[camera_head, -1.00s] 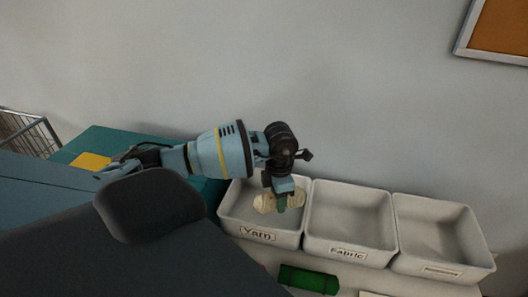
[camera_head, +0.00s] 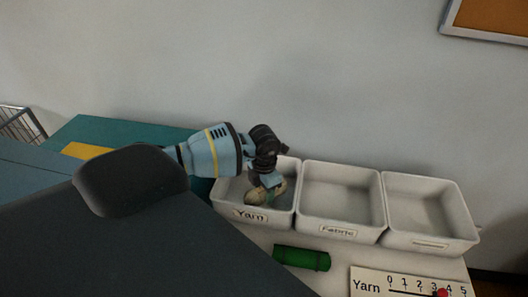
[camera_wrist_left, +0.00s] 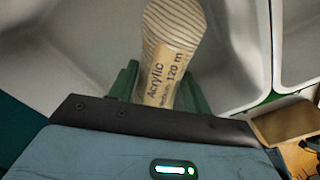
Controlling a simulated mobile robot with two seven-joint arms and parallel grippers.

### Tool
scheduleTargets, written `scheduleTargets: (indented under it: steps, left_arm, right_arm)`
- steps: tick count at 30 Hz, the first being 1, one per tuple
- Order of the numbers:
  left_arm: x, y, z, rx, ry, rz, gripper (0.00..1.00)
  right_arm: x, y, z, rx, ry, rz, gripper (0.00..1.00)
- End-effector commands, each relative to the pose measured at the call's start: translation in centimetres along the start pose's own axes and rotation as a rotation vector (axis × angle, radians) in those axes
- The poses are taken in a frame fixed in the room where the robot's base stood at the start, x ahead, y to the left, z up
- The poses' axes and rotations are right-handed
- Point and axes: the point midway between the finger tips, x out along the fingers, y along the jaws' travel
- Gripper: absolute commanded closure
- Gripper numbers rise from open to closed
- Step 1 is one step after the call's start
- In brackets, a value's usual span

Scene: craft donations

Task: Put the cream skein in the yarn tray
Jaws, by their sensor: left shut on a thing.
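The cream skein (camera_head: 257,196) is in my left gripper (camera_head: 268,187), inside the walls of the yarn tray (camera_head: 251,215) in the head view. In the left wrist view the striped skein (camera_wrist_left: 173,42), with a paper band reading "Acrylic" and "120 m", sits between the green fingers (camera_wrist_left: 160,88). The gripper is shut on it and points down into the tray. Part of the skein is hidden by the gripper, and I cannot tell whether it touches the tray floor. My right gripper is not in view.
The fabric tray (camera_head: 338,232) and a third empty tray (camera_head: 430,243) stand in a row to the right. A green roll (camera_head: 302,258) and a "Yarn" scale card (camera_head: 410,285) lie in front. A wall is behind. A wire basket (camera_head: 18,127) is at far left.

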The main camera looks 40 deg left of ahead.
Motion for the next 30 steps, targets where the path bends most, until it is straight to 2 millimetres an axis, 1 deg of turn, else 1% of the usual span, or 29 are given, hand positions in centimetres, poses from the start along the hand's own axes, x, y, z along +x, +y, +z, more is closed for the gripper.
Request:
scheduleTargets:
  steps: [2, 5, 12, 20, 25, 26, 30]
  left_arm:
    - [0.0, 0.0, 0.0, 0.000, -0.001, 0.000, 0.74]
    - [0.5, 0.0, 0.0, 0.000, 0.000, 0.000, 0.74]
    - [3.6, 0.0, -0.1, 0.000, 0.003, -0.001, 0.74]
    - [3.7, 0.0, 0.0, 0.001, -0.001, 0.001, 0.74]
    - [4.1, 0.0, 0.0, 0.001, 0.000, 0.000, 0.74]
    - [4.1, 0.0, 0.0, 0.001, 0.000, 0.001, 0.49]
    - [4.0, 0.0, 0.0, 0.001, -0.001, 0.001, 0.31]
  right_arm:
    - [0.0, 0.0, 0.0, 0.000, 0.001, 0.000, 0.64]
    - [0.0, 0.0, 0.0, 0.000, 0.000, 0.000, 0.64]
    - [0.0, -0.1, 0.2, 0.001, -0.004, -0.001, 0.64]
    - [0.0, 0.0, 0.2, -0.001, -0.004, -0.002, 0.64]
    - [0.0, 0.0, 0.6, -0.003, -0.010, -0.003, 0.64]
    - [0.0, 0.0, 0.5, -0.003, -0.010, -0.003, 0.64]
    - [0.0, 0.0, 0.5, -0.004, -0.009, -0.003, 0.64]
